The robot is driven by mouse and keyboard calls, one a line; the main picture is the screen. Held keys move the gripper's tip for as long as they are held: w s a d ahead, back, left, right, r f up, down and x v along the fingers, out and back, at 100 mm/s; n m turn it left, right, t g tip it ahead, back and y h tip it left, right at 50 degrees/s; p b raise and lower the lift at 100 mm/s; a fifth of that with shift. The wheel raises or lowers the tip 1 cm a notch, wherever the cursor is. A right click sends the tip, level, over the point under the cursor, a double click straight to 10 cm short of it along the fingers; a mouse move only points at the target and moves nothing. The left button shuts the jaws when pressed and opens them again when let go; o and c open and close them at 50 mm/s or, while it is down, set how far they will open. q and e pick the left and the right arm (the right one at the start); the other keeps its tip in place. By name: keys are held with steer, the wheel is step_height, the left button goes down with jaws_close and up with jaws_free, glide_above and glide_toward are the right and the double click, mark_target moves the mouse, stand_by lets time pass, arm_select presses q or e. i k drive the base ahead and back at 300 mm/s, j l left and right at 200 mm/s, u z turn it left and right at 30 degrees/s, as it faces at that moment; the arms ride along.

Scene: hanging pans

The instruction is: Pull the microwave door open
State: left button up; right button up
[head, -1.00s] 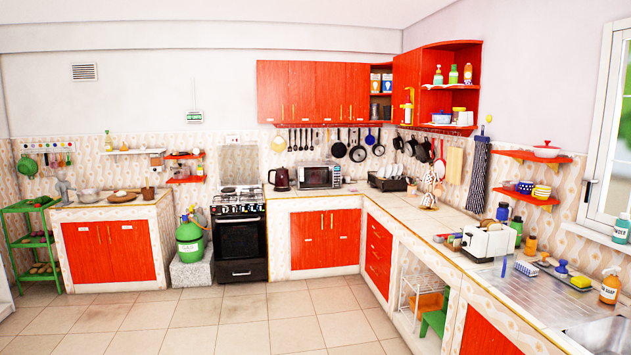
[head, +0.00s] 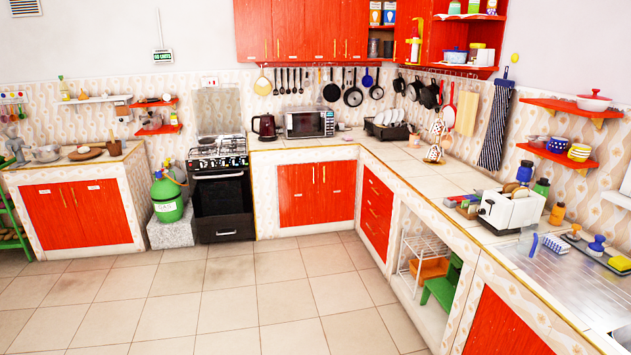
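The microwave (head: 309,122) stands on the tiled counter at the back, to the right of a dark kettle (head: 264,127). Its front faces me, with a dark door window. The door looks shut, though it is small at this distance. Neither of my grippers shows in the head view.
A black stove (head: 220,190) stands left of the microwave's counter (head: 262,185). A green gas cylinder (head: 167,198) sits on a grey block left of the stove. The right-hand counter (head: 415,180) holds a white toaster (head: 510,209). The tiled floor (head: 210,300) in front is clear.

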mark_target(306, 125)
steer(key=i, duration=5.5)
steer(key=i+u, duration=0.1)
steer(key=i, duration=0.5)
steer(key=i+l+u, duration=0.1)
steer(key=i, duration=0.45)
steer(key=i+l+u, duration=0.15)
steer(key=i, duration=0.45)
